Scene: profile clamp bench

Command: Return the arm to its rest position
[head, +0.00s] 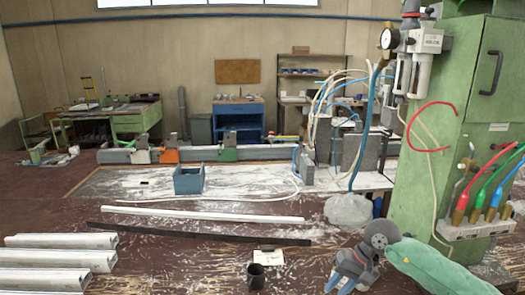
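My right gripper (342,280) is at the bottom of the head view, right of centre, pointing down and left. Its dark grey wrist joins a green-covered forearm coming in from the right. The fingertips are small and dark, and I cannot tell whether they are apart. No held object is visible in it. My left gripper and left arm are out of view. A black cup (256,276) stands left of the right gripper, with a clear gap. A small white card (268,257) lies behind the cup.
White profiles (55,259) lie at the lower left. A white bar (205,214) and a dark bar (200,234) lie across the middle. A blue box (188,180) sits farther back. A green cabinet (440,140) with coloured hoses stands close on the right, beside my arm.

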